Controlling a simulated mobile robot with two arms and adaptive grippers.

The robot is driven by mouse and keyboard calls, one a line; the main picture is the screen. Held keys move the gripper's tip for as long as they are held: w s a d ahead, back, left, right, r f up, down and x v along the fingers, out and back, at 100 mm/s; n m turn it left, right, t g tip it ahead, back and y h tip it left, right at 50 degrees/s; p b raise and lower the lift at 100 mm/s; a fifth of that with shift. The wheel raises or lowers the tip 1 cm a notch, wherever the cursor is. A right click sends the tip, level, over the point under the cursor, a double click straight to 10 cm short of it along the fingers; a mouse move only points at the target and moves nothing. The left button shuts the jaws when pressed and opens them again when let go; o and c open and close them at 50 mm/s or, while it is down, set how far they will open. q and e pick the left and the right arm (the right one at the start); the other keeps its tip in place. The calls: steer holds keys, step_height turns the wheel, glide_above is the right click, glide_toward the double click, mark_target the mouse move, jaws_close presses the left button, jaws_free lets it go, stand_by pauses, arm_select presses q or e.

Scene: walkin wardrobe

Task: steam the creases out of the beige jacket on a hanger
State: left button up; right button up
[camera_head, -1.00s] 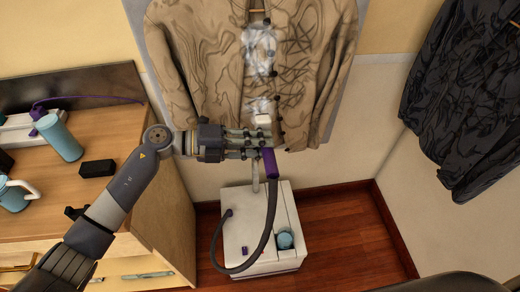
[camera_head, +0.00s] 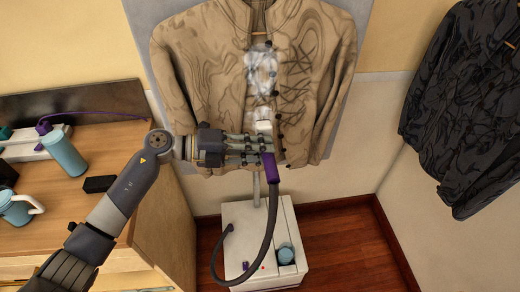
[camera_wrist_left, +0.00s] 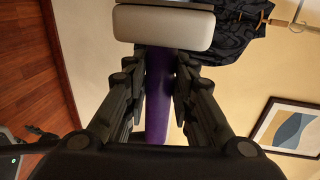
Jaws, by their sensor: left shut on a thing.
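The beige jacket (camera_head: 210,75) hangs on a hanger (camera_head: 258,18) in front of a grey board on the wall. Dark crease lines show over its chest and sleeves. My left gripper (camera_head: 262,148) is shut on the purple handle (camera_head: 270,168) of the steamer head, low in front of the jacket. White steam (camera_head: 262,75) rises from the head's pale top (camera_head: 264,126) along the front opening. In the left wrist view, the purple handle (camera_wrist_left: 158,95) lies between the fingers below the pale head (camera_wrist_left: 165,27). My right gripper is not in view.
The white steamer base (camera_head: 245,240) stands on the wooden floor, joined to the handle by a dark hose (camera_head: 262,240). A wooden dresser (camera_head: 160,220) at left bears a blue bottle (camera_head: 66,153), a mug (camera_head: 15,207) and a black box (camera_head: 98,184). A dark jacket (camera_head: 465,110) hangs at right.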

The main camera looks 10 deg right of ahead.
arm_select(q)
steer(key=shift+r+p, duration=7.75)
steer(key=shift+r, duration=2.5)
steer(key=shift+s+f+p, duration=0.1)
steer(key=shift+s+p, duration=1.6)
steer(key=shift+s, duration=1.05)
steer(key=shift+d, duration=0.1)
